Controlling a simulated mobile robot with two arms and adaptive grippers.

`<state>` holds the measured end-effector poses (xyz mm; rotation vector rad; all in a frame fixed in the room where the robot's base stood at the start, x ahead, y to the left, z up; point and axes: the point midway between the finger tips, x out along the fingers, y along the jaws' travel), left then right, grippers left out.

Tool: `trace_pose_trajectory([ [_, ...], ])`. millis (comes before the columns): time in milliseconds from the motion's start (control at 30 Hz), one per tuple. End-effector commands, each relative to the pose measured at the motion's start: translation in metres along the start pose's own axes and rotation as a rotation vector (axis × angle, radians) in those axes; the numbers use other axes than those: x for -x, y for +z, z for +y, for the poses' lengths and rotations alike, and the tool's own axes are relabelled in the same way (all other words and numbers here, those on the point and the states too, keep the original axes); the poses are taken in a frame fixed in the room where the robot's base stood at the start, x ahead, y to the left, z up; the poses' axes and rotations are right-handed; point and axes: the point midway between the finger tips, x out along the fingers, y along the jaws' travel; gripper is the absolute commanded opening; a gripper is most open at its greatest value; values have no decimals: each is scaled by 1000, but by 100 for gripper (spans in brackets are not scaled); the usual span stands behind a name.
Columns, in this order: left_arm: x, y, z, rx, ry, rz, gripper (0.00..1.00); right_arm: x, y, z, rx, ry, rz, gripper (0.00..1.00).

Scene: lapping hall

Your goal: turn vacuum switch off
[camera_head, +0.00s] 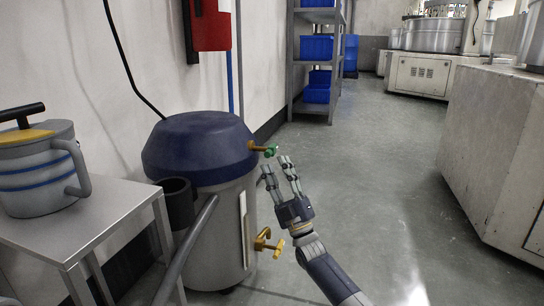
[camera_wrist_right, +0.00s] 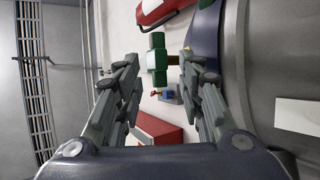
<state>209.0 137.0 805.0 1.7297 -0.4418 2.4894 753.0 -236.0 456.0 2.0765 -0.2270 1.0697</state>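A grey canister vacuum (camera_head: 215,230) with a dark blue domed lid (camera_head: 198,140) stands left of centre in the head view. A small green knob (camera_head: 270,150) on a brass stem sticks out from the lid's right side; I cannot tell for sure whether it is the switch. My right gripper (camera_head: 276,165) is open just below and beside the knob, fingers pointing up toward it. In the right wrist view the green knob (camera_wrist_right: 157,60) shows in the gap between the open fingertips, seemingly not gripped. My left gripper is not in view.
A brass tap (camera_head: 268,243) juts from the vacuum's lower side. A metal table (camera_head: 110,215) with a grey jug (camera_head: 40,170) stands at left. A red box (camera_head: 211,27) hangs on the wall. A shelf with blue bins (camera_head: 317,48) stands behind. The floor at right is free up to a large pale machine (camera_head: 495,150).

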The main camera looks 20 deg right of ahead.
Motion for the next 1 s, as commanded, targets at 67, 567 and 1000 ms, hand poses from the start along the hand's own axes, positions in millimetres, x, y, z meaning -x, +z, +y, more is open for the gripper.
trace_pose_trajectory([
  [67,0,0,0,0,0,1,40,18,1,0,0,-2,-2,36],
  [567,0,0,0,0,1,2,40,62,0,0,1,0,1,36],
  [1000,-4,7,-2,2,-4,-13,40,54,-4,6,1,0,1,36],
])
